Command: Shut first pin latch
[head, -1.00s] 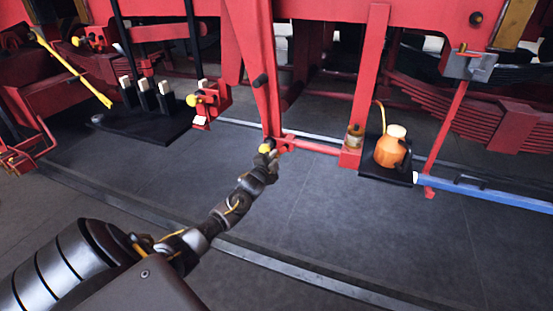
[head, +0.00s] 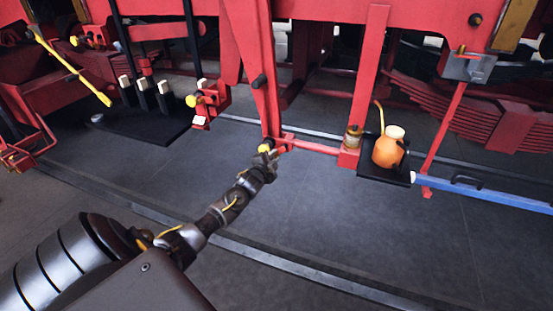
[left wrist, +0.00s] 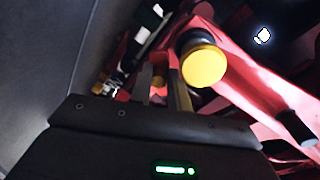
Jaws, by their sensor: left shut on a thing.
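A yellow-capped pin (head: 264,149) sits at the lower end of a red upright bar (head: 265,105). My left gripper (head: 272,156) is at this pin, beside its cap. It is shut on a small red latch part, mostly hidden by the fingers; I cannot tell how far the latch is turned. In the left wrist view the yellow pin cap (left wrist: 204,66) stands just right of the fingers (left wrist: 165,92), with a bit of red between them. My right gripper is not in view.
A second yellow-knobbed red bracket (head: 208,102) is to the left. A black tray (head: 150,128) holds several white-topped pieces. An orange oil can (head: 388,150) stands on a dark plate (head: 372,174) at right, near a blue bar (head: 480,192). The floor in front is clear.

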